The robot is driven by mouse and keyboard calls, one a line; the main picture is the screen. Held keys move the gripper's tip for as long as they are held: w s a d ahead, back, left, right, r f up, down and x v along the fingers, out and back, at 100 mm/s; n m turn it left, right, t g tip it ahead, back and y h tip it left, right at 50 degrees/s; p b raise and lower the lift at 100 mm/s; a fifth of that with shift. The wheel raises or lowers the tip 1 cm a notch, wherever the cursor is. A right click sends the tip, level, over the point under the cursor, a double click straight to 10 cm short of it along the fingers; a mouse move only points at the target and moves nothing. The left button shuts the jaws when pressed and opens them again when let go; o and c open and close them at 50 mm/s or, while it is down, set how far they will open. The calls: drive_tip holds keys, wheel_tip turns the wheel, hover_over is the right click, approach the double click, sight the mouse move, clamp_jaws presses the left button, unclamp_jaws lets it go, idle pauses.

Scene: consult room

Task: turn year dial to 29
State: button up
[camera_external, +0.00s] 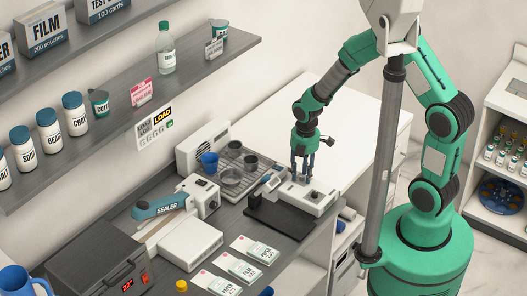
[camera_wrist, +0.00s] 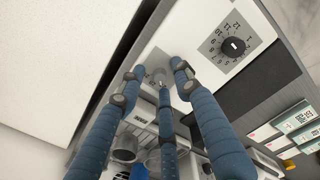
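A white device (camera_external: 323,205) with a black knob (camera_external: 316,195) stands on the dark counter beneath my gripper (camera_external: 302,178). In the wrist view, a dial with a black knob (camera_wrist: 234,46) on a grey plate is ringed by numbers up to 12; its white pointer mark shows. A second grey plate with a small grey knob (camera_wrist: 159,77) lies between the blue fingers of my gripper (camera_wrist: 158,84). Its markings are mostly hidden, so I cannot read its setting. The fingers are spread around this knob; I cannot tell whether they touch it.
A black mat (camera_external: 281,217) lies in front of the device. A metal tray (camera_external: 240,160) with cups stands to its left, and a sealer (camera_external: 165,204) farther left. Labelled cards (camera_external: 255,249) lie on the counter. The white worktop (camera_external: 335,115) behind is clear.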

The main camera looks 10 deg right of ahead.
drive_tip(key=shift+c, duration=0.2)
clamp_jaws()
